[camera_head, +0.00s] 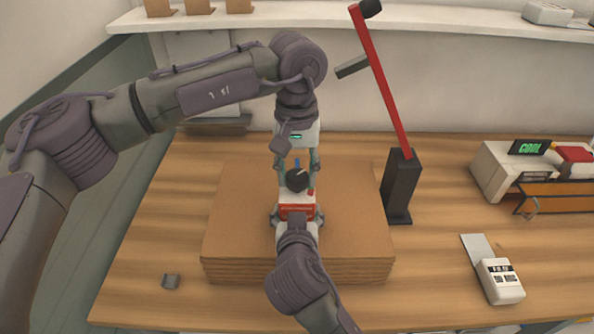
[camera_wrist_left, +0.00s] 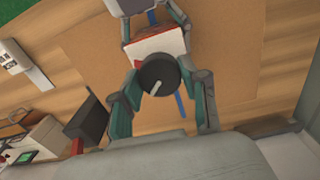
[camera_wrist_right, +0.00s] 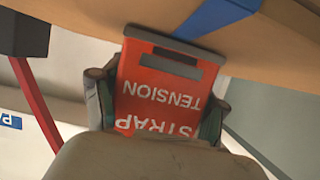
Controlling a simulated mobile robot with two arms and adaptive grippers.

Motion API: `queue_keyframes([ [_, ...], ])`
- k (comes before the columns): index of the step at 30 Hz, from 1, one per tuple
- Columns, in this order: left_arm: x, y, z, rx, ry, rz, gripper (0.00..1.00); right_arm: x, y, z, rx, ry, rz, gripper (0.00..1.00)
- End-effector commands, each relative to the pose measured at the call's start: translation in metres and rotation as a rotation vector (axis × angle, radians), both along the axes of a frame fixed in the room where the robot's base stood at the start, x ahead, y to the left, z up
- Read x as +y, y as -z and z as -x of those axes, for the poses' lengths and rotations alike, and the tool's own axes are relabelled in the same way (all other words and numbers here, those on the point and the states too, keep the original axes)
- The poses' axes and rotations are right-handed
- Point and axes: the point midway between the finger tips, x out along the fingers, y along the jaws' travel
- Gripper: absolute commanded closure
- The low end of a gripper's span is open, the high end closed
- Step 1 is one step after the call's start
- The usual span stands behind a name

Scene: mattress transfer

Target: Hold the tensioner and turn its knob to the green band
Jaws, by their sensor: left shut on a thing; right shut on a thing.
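The tensioner (camera_head: 297,211) is a red box with a white top face, standing on a stack of brown boards. The right wrist view shows its red face (camera_wrist_right: 158,95) lettered STRAP TENSION. Its black round knob (camera_head: 296,181) carries a white pointer line, clear in the left wrist view (camera_wrist_left: 158,74). My left gripper (camera_head: 297,172) comes from the far side and is shut on the knob, one finger on each side. My right gripper (camera_head: 297,219) is shut on the tensioner's body from the near side. I cannot make out a green band on the dial.
A blue strap (camera_wrist_left: 180,106) runs across the board stack (camera_head: 235,235). A black stand with a red lever (camera_head: 385,85) rises right of the stack. A white handheld device (camera_head: 501,281) and a machine reading COOL (camera_head: 500,170) stand farther right.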

Motion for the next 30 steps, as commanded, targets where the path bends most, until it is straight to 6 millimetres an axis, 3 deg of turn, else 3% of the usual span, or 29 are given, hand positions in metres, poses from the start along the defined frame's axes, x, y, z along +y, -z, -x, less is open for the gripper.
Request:
queue_keyframes([
  [12,0.0018,-0.0014,-0.0034,-0.009,0.17,0.001,0.9,0.0007,-0.002,0.0006,-0.004,-0.001,-0.003,0.97],
  [28,0.0015,-0.0014,-0.0034,-0.009,0.19,0.002,0.9,0.0008,-0.0018,0.0007,-0.003,-0.002,-0.003,0.97],
  [29,0.0015,-0.0014,-0.0034,-0.01,0.19,0.002,0.52,0.0008,-0.0018,0.0007,-0.003,-0.002,-0.003,0.97],
  [30,0.0014,-0.0013,-0.0033,-0.009,0.19,0.002,0.46,0.0007,-0.0018,0.0005,-0.003,-0.001,-0.003,0.97],
])
